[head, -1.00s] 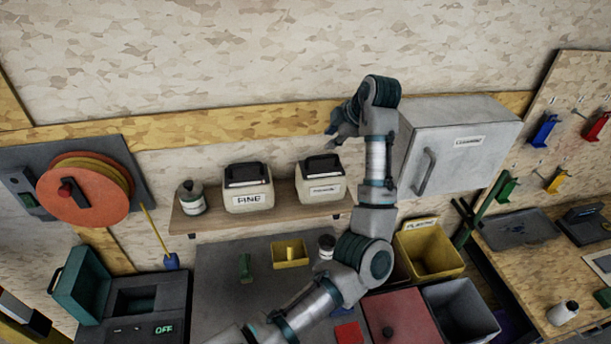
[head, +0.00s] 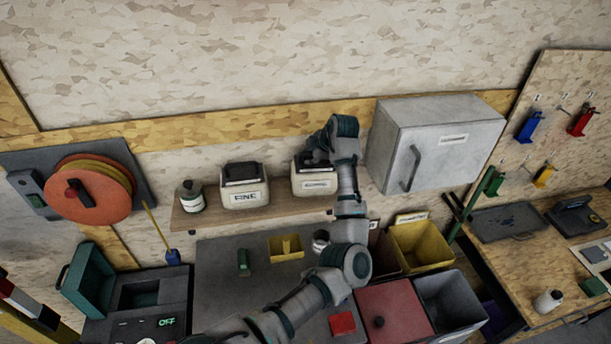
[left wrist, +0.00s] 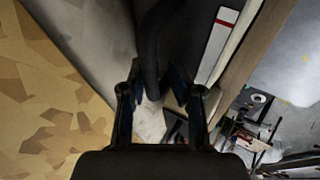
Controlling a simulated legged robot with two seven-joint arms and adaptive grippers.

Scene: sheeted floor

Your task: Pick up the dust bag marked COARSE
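A cream dust bag (head: 314,184) with a dark top and a label too blurred to read stands at the right of the wall shelf (head: 285,206). A similar bag marked FINE (head: 246,196) stands to its left. My left gripper (head: 308,158) is at the top of the right bag, partly covering its dark handle. In the left wrist view the left gripper (left wrist: 161,100) has its two fingers apart, with a dark curved bar (left wrist: 153,50), seemingly the handle, between them. Contact cannot be told. My right gripper is not in view.
A grey cabinet (head: 436,145) hangs just right of my arm. A small bottle (head: 190,196) stands at the shelf's left end. Below are a yellow tray (head: 286,254), a yellow bin (head: 421,252) and a red lid (head: 394,310).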

